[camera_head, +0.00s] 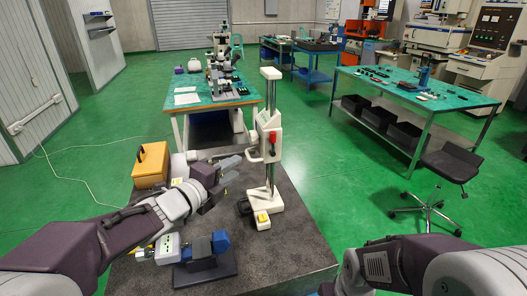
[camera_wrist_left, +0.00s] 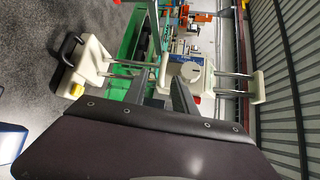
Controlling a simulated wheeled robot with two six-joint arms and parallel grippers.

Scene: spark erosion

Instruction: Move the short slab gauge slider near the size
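A white gauge with two upright silver rods (camera_head: 270,95) stands on the dark stone slab (camera_head: 290,240). Its white slider (camera_head: 268,125), with a red part in front, sits around mid-height, clear of the base (camera_head: 264,200) and the top cap. In the left wrist view the gauge lies sideways, with its slider (camera_wrist_left: 190,76) just beyond the fingers and its base (camera_wrist_left: 88,68) at left. My left gripper (camera_head: 234,171) is open and empty, left of the rods and lower than the slider in the head view. I see no size marking clearly. My right gripper is out of view.
A yellow box (camera_head: 150,164) stands at the slab's back left. A blue and white device on a dark plate (camera_head: 205,268) lies at the front, below my left arm. Green-topped benches (camera_head: 215,98) stand behind and a stool (camera_head: 450,165) stands right.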

